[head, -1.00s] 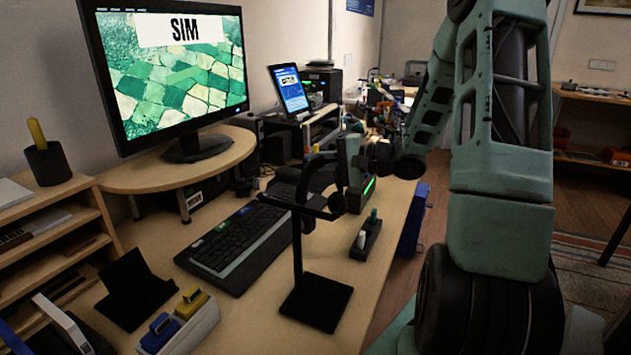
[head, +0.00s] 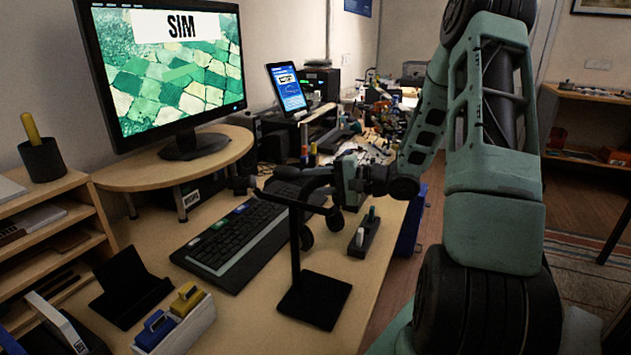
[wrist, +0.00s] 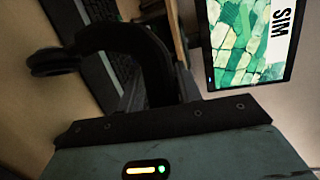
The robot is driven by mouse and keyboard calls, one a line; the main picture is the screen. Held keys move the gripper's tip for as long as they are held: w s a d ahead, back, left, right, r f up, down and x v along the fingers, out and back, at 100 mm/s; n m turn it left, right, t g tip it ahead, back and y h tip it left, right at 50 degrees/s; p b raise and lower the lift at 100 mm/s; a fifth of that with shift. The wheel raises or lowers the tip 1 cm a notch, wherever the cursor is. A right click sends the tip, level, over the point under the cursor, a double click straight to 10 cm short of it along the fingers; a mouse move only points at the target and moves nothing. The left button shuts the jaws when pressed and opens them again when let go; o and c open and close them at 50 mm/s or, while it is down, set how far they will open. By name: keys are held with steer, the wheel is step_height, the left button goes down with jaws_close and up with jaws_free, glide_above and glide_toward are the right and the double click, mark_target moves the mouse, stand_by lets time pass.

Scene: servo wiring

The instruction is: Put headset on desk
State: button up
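In the wrist view, the headset (wrist: 135,45) curves out from the gripper's dark edge, with an ear cup at the left. I cannot tell whether the ear cups touch the desk.
A keyboard (head: 238,235) lies left of the stand. A small dark holder (head: 364,238) with white and green pieces stands to the right. A white box with blue and yellow items (head: 175,322) and a black tablet-like stand (head: 128,288) are at the front left. A monitor (head: 175,70) stands behind.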

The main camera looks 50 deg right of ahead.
steer(key=shift+r, duration=0.15)
steer(key=p+v, duration=0.1)
steer(key=v, duration=1.1)
steer(key=shift+s, duration=0.1)
stand_by(0.4)
